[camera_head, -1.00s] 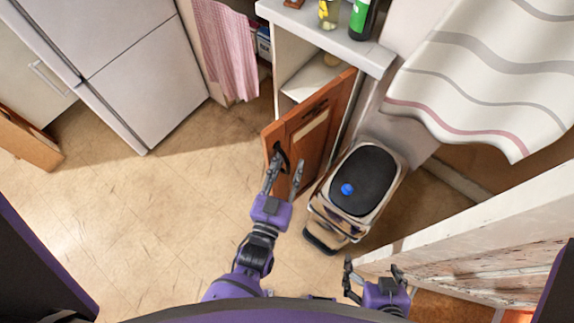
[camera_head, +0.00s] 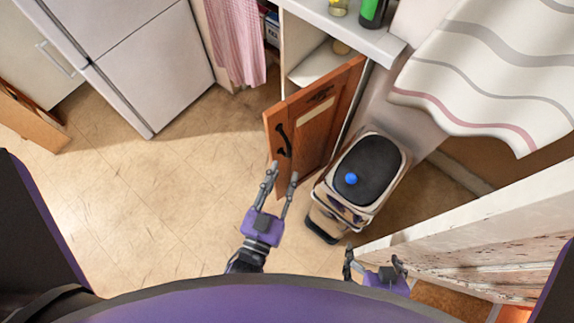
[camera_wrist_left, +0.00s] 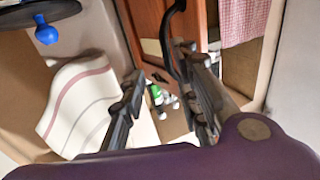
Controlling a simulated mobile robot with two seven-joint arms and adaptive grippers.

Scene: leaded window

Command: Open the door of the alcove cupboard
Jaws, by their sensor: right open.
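The wooden door (camera_head: 318,123) of the alcove cupboard (camera_head: 297,45) stands open, swung out from the white carcass, with a pale shelf visible inside. Its black handle (camera_head: 283,139) is on the door's left part. It also shows in the left wrist view as a black bar (camera_wrist_left: 170,45). My left gripper (camera_head: 283,171) is open and empty, its fingertips just below the handle and close to the door's lower edge. In the left wrist view the two fingers (camera_wrist_left: 160,62) are apart. My right gripper (camera_head: 373,256) is open and empty at the lower right, away from the door.
A bin with a black lid and blue knob (camera_head: 365,172) stands right of the door. A white fridge (camera_head: 155,70) is at the left. A white wall edge (camera_head: 480,225) is near my right gripper. Bottles (camera_head: 371,10) stand on the cupboard top. The floor left of the door is clear.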

